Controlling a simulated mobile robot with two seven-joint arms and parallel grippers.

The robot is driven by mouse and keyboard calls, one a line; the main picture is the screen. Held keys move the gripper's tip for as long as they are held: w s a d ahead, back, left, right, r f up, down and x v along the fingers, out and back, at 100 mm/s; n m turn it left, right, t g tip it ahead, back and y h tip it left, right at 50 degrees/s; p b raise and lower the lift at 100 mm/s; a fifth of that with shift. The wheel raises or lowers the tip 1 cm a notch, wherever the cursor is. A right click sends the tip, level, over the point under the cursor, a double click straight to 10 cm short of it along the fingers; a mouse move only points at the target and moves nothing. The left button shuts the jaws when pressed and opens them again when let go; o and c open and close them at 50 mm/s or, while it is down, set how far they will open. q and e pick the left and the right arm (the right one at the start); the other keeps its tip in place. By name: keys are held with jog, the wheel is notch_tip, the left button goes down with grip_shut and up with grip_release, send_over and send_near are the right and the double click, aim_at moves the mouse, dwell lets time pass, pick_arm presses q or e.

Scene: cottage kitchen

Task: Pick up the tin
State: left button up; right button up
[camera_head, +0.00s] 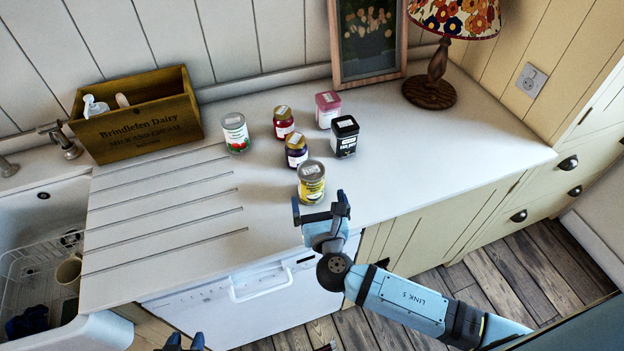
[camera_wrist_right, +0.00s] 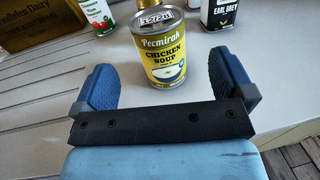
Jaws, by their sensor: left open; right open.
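A yellow chicken soup tin (camera_head: 311,182) stands upright near the counter's front edge; it also shows in the right wrist view (camera_wrist_right: 160,52). My right gripper (camera_head: 320,203) is open just in front of it, with nothing held. In the wrist view the tin stands upright beyond the black palm, between the lines of the two blue fingers, with a gap on both sides. A second tin (camera_head: 236,134), white and green with tomatoes on its label, stands farther back left. My left gripper (camera_head: 185,342) is open at the bottom edge; only its fingertips show.
Two small jars, red-labelled (camera_head: 283,123) and purple (camera_head: 296,151), stand behind the soup tin. A black Earl Grey caddy (camera_head: 344,137) and a pink container (camera_head: 328,109) stand right of them.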

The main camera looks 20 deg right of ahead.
aim_at(311, 174)
jog(key=w, duration=0.3)
jog(key=shift+d, duration=0.15)
jog(key=w, duration=0.1)
jog(key=w+p, duration=0.1)
jog(key=w, duration=0.2)
jog(key=shift+w+d+r+p, duration=0.15)
jog(key=shift+d+r+p, duration=0.1)
jog(key=shift+p, duration=0.1)
jog(key=shift+w+f, duration=0.15)
jog(key=shift+w, duration=0.35)
jog(key=c, duration=1)
jog(key=shift+c, duration=1.1)
